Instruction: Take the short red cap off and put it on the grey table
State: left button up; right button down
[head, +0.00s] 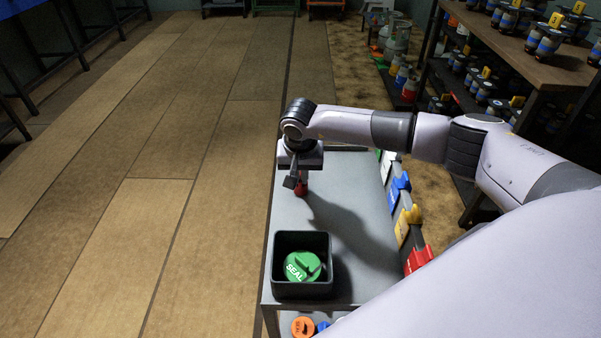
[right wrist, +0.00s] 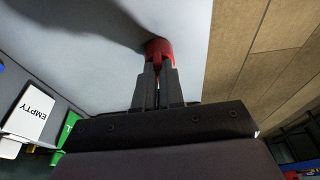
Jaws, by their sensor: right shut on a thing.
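The short red cap (head: 301,189) is at the left side of the grey table (head: 350,230), towards its far end. It also shows in the right wrist view (right wrist: 160,46), between the fingertips. My right gripper (head: 297,181) points down with its fingers shut on the cap. The cap is at or just above the table top; I cannot tell whether it touches. The fingers and wrist hide part of the cap. My left gripper is not in view.
A black bin (head: 302,289) holding a green SEAL cap (head: 302,266) stands at the table's near end. Coloured holders, including blue (head: 399,187) and red (head: 418,259), line the right edge. An orange cap (head: 303,326) lies below the near edge. The table's middle is clear.

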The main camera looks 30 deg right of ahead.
jog(key=c, duration=1.2)
grip_release()
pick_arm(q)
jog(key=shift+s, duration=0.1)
pick_arm(e)
jog(key=shift+o, duration=0.2)
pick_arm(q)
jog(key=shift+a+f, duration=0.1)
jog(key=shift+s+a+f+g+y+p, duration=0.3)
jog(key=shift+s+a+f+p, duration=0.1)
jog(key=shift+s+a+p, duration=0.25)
pick_arm(e)
jog(key=d+v, duration=0.1)
jog(key=v, duration=0.6)
jog(key=shift+a, duration=0.55)
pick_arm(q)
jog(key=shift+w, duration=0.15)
